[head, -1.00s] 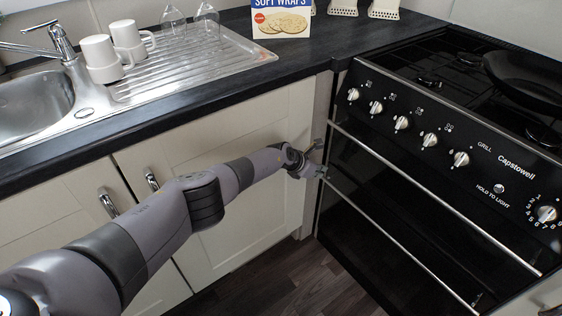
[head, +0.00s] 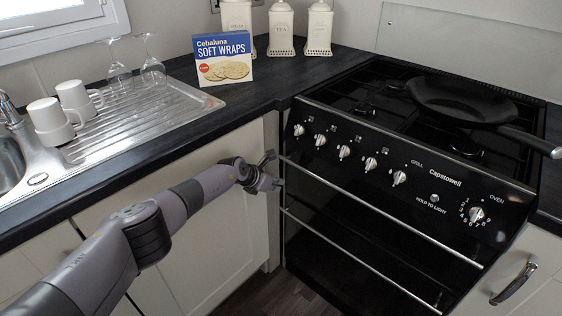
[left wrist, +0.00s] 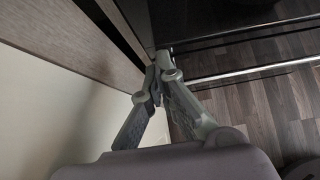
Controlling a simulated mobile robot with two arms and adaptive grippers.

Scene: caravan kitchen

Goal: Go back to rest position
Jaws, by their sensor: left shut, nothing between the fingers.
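My left gripper (head: 272,172) is at the end of the left arm, which comes in from the left in the head view. It is in front of the cabinet door's right edge, close to the left side of the black cooker (head: 365,165). In the left wrist view the gripper (left wrist: 158,78) has its fingertips together with nothing between them. Whether it touches the cooker or its upper rail cannot be told. My right gripper is not in view.
A Soft Wraps box (head: 224,58) and white canisters (head: 281,30) stand on the counter. A black pan (head: 460,98) is on the hob, its handle jutting right. Dark floor (left wrist: 250,105) lies below.

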